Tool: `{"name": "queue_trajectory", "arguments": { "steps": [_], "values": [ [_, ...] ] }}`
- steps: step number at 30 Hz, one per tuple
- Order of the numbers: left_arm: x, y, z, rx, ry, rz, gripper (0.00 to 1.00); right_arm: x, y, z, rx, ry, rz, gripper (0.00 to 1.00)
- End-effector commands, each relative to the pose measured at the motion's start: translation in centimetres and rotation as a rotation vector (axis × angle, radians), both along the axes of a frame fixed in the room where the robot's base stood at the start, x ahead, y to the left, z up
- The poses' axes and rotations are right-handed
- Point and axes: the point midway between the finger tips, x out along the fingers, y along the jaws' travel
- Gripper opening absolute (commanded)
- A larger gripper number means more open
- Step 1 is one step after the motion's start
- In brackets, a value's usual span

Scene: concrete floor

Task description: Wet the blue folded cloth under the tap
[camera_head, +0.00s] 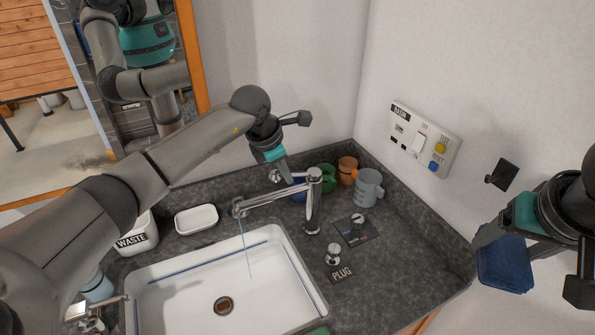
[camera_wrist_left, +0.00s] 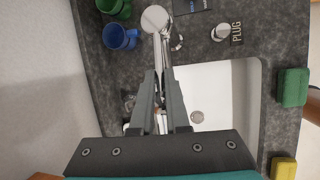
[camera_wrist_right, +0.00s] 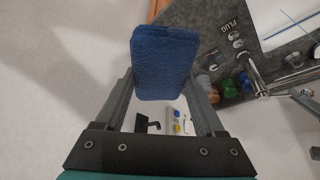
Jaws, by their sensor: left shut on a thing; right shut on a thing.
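The blue folded cloth (camera_head: 505,262) is held at the right, off the counter and well away from the water. My right gripper (camera_head: 478,240) is shut on it; the cloth fills the space between the fingers in the right wrist view (camera_wrist_right: 165,60). The chrome tap (camera_head: 313,212) stands behind the white sink (camera_head: 280,290). A thin stream of water (camera_head: 246,250) falls from its spout into the sink. My left gripper (camera_head: 278,168) is at the tap's top, its fingers closed on a slim chrome part, seemingly the lever; they partly hide it in the left wrist view (camera_wrist_left: 161,85).
Several mugs (camera_head: 368,187) stand behind the tap. A soap dish (camera_head: 196,219) and a WASTE bin (camera_head: 138,238) are at left. A plug knob (camera_head: 333,254) is right of the sink. A green sponge (camera_wrist_left: 293,87) lies at the sink's edge. A switch panel (camera_head: 424,138) and black hook (camera_head: 502,174) are on the wall.

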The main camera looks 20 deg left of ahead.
Motion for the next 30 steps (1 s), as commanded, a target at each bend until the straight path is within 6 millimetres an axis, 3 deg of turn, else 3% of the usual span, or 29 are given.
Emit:
{"name": "queue_trajectory", "arguments": {
  "steps": [14,15,22,30],
  "values": [
    [0.14,-0.10,0.52,0.041,0.044,0.001,0.00,0.00,0.00,0.51,0.000,0.000,0.000,0.27],
    [0.14,-0.10,0.52,0.041,0.044,0.001,0.17,0.00,0.00,0.51,0.000,0.000,0.000,0.27],
    [0.13,-0.10,0.51,0.041,0.044,0.001,0.42,0.00,0.00,0.51,0.000,0.000,0.000,0.27],
    [0.11,-0.09,0.56,0.041,0.044,0.001,0.43,0.01,0.00,0.50,0.000,0.000,0.000,0.27]
  ]
}}
